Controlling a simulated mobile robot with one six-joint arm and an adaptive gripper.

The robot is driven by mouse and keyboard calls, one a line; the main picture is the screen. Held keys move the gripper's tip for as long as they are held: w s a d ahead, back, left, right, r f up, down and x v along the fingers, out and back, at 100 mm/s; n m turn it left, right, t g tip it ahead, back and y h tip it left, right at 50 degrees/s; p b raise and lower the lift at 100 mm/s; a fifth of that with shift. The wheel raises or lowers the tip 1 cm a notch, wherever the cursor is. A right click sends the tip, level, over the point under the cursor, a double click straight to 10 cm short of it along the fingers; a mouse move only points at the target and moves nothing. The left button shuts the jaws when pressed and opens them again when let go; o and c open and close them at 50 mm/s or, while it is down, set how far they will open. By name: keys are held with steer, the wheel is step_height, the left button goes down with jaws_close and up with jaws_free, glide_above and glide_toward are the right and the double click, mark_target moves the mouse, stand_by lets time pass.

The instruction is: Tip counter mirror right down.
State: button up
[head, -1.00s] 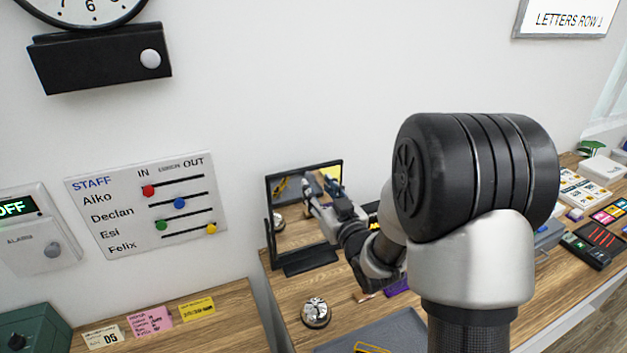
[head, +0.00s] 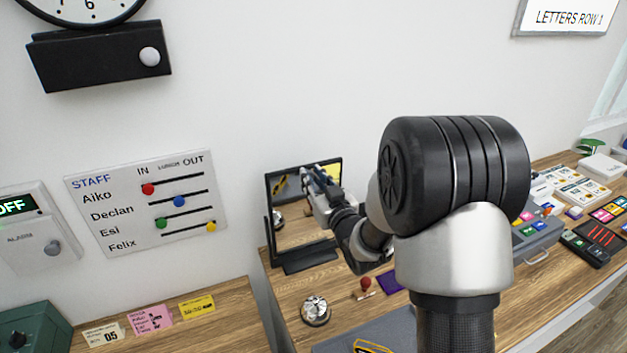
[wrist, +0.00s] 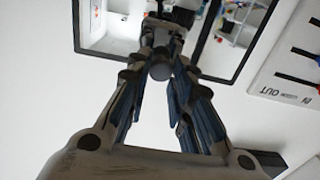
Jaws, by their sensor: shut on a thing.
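The counter mirror (head: 300,234) is a black-framed rectangular glass on a dark stand on the wooden counter, against the white wall. It stands close to upright. My gripper (head: 312,178) is at the upper part of the mirror in the head view, and its reflection blends with it there. In the wrist view my gripper (wrist: 162,66) is closed at the edge of the mirror (wrist: 226,58), around a small dark knob-like part. The fingers hide much of the contact. The mirror's upper right part is partly covered by my arm in the head view.
A silver bell (head: 315,311) and a red-knobbed stamp (head: 365,287) stand in front of the mirror. A staff board (head: 146,204) hangs on the wall to its left. A grey case (head: 537,240) and several coloured cards lie to the right.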

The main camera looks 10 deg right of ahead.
jaws_close()
